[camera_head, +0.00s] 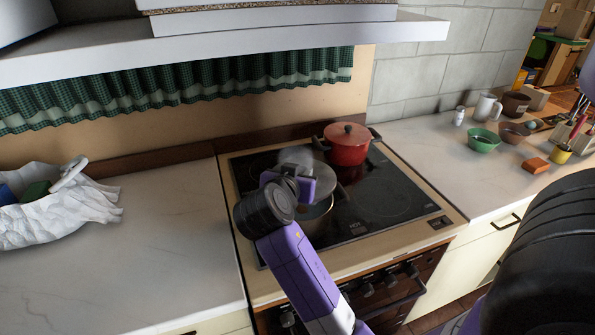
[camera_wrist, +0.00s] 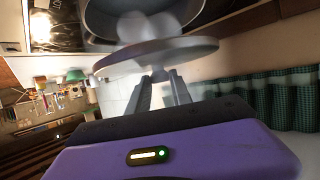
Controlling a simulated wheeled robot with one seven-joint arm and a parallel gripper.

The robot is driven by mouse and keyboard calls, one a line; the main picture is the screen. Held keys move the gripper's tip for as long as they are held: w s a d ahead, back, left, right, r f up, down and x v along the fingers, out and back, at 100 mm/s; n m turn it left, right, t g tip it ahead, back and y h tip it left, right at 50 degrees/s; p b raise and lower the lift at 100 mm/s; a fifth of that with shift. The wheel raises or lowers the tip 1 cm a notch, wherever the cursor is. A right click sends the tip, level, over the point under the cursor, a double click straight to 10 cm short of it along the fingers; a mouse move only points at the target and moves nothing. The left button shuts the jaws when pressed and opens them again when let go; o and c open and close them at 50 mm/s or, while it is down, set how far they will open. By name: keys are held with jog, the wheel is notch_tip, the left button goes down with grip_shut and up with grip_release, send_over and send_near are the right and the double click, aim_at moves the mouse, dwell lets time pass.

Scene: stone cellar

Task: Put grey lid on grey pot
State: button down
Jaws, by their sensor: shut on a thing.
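The grey lid (camera_wrist: 185,50) is a flat disc held at the fingertips of my gripper (camera_wrist: 160,77) in the wrist view. My gripper is shut on it, apparently at its knob. The grey pot (camera_wrist: 103,25) shows beyond the lid, cut off by the top edge, and a gap seems to show between them. In the head view, the pot (camera_head: 319,219) stands on the front left of the stove, partly hidden by my arm. The lid (camera_head: 322,181) is above it, and my gripper (camera_head: 301,173) is over the lid. Whether they touch is unclear. A pale blur covers part of both.
A red lidded pot (camera_head: 347,151) stands at the back of the black cooktop (camera_head: 385,195), close to the grey pot. A shelf (camera_head: 230,38) with a green curtain hangs above. Bowls and a mug (camera_head: 487,108) crowd the right counter. The left counter (camera_head: 130,260) is mostly clear.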

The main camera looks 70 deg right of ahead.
jog(key=shift+f+b, duration=2.15)
jog(key=shift+f, duration=0.65)
jog(key=c, duration=1.1)
grip_release()
jog(key=shift+b+v, duration=0.45)
jog(key=shift+v, duration=3.5)
